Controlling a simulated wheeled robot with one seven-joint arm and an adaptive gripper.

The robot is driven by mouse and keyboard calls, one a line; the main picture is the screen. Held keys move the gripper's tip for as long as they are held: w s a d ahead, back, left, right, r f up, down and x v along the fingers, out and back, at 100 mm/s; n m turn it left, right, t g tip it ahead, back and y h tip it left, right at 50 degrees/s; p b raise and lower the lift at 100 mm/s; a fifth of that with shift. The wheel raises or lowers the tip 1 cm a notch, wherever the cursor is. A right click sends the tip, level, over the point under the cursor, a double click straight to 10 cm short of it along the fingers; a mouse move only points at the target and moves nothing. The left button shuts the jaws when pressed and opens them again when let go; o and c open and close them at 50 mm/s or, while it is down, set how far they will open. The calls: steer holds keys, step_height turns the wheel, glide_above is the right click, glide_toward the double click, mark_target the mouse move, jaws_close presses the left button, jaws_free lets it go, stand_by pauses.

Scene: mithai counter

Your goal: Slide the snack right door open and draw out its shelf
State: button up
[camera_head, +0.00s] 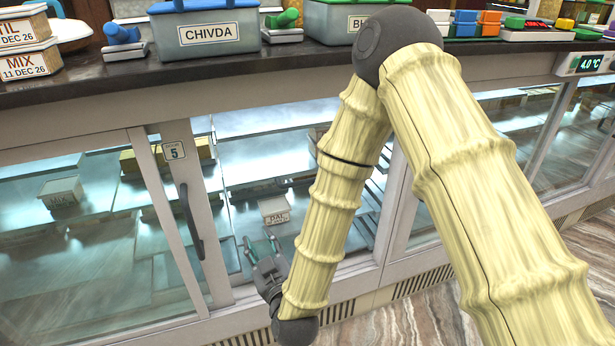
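A grey-framed sliding glass door with the label 5 (174,152) and a dark vertical handle (191,222) stands left of my arm. The bay to its right looks open, with no clear pane edge across it. Inside, a pale box labelled DAL (273,211) sits on a glass shelf (247,216). My gripper (259,242) is low in front of this bay, just below the DAL box and right of the handle, apart from the handle. Its two fingers look spread with nothing between them. Whether they touch the shelf is unclear. My arm hides the bay's right part.
The dark countertop (300,58) above holds a CHIVDA tub (206,30), boxes and scoops. A 4.0 °C display (588,63) is at right. Marbled floor (425,318) lies before the counter.

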steer(key=w+d+r+n+g+h+p, duration=0.2)
steer(key=w+d+n+p, duration=0.3)
steer(key=w+d+n, duration=1.05)
steer(key=shift+m, duration=0.85)
steer(key=w, duration=0.3)
steer(key=w+f, duration=0.1)
steer(key=w, duration=0.2)
steer(key=w+f+p, duration=0.1)
steer(key=w, duration=0.3)
steer(key=shift+w+f, duration=0.1)
steer(key=shift+f, duration=0.05)
jaws_close()
